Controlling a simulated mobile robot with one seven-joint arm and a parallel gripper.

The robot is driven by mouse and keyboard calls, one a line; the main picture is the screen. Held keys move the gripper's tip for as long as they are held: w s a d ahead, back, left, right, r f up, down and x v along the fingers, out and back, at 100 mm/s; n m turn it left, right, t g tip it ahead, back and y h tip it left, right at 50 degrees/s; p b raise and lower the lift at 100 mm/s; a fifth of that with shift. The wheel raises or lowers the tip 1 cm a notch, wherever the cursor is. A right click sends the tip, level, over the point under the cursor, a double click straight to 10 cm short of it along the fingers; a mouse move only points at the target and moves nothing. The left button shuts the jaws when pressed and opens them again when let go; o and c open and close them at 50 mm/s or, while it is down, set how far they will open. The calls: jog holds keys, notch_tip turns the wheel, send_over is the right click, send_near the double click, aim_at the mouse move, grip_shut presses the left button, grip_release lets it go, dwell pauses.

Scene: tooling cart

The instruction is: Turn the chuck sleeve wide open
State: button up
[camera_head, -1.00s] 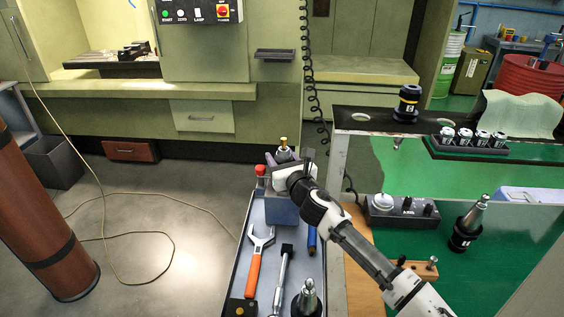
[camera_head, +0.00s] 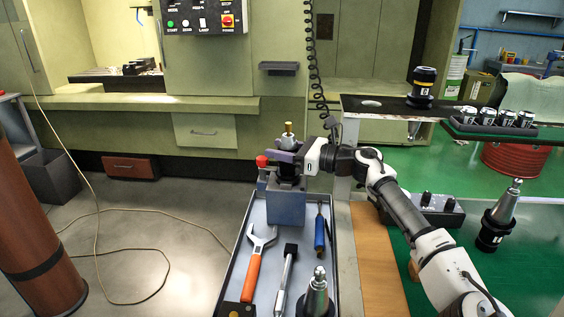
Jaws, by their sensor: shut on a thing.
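A chuck stands upright in a blue-grey block (camera_head: 287,207) on the cart tray. Its silver upper part (camera_head: 288,142) and a brass-coloured tip show above my gripper. My gripper (camera_head: 287,158) reaches in from the right at sleeve height, with its fingers around the chuck sleeve. It is shut on the sleeve. The fingers and the gripper body hide most of the sleeve, so its turn position cannot be read. A red-capped item (camera_head: 262,161) stands just left of the chuck.
The tray (camera_head: 241,262) also holds an orange-handled wrench (camera_head: 254,265), a black-headed hammer (camera_head: 287,275), a blue-handled tool (camera_head: 320,232) and a tool holder (camera_head: 317,297). A shelf with a black-and-yellow holder (camera_head: 421,87) is at the right. Floor left of the cart is mostly clear.

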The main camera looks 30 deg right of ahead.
jog(key=shift+a+n+g+y+b, duration=0.1)
jog(key=shift+n+g+y+b, duration=0.4)
jog(key=shift+y, duration=0.1)
jog(key=o, duration=1)
jog(key=shift+r+p, duration=0.15)
jog(key=shift+p, duration=0.25)
